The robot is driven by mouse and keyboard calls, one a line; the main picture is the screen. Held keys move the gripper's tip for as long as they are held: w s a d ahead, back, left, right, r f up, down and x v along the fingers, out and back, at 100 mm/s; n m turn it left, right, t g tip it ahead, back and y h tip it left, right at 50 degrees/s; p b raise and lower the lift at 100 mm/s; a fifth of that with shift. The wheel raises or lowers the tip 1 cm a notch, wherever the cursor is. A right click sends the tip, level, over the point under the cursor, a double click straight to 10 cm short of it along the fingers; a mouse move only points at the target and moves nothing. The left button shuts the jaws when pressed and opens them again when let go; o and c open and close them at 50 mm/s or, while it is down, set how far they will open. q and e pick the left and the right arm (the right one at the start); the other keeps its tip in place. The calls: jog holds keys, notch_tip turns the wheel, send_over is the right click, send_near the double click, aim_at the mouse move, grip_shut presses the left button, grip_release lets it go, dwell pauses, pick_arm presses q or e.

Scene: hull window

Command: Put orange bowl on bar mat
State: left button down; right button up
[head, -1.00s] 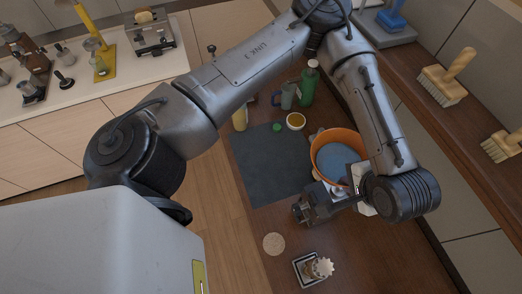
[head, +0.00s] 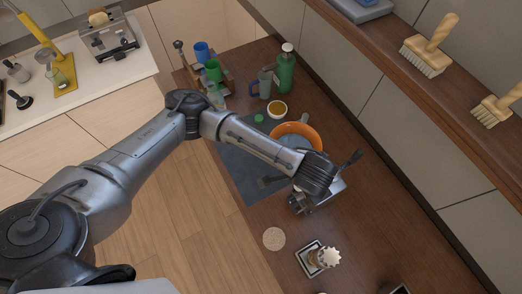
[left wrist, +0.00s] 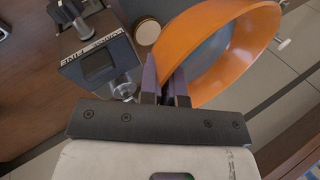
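The orange bowl (head: 297,132), blue-grey inside, shows behind my left forearm in the head view, over or on the right part of the dark bar mat (head: 240,160). My arm hides its near side, so I cannot tell whether it touches the mat. In the left wrist view my left gripper (left wrist: 166,86) has its fingers close together at the rim of the bowl (left wrist: 215,45), one on each side of its wall. In the head view the wrist hides these fingers. My right gripper is in neither view.
A small cup (head: 277,109), a green bottle (head: 285,72) and a grey jug (head: 264,84) stand beyond the bowl. A round coaster (head: 274,239) lies nearer. The wall cabinets (head: 375,105) bound the right.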

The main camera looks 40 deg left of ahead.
pick_arm(q)
jog(key=a+f+m+h, duration=0.2)
jog(key=a+f+m, duration=0.2)
jog(key=a+f, duration=0.2)
jog(key=w+a+f+m+t+h, duration=0.1)
jog(key=a+f+m+h, duration=0.1)
jog(key=a+f+m, duration=0.3)
jog(key=w+a+f+m+h, duration=0.1)
jog(key=a+f+m, duration=0.3)
jog(key=a, duration=0.6)
notch_tip(320, 180, down, 3)
jog(key=shift+w+r+h, duration=0.1)
jog(key=shift+r+h, duration=0.05)
jog(key=shift+h, duration=0.35)
jog(key=shift+f+p, duration=0.45)
jog(key=shift+f, duration=1.6)
jog(key=shift+f, duration=0.1)
jog(key=c, duration=1.4)
grip_release()
jog(key=shift+o, duration=0.4)
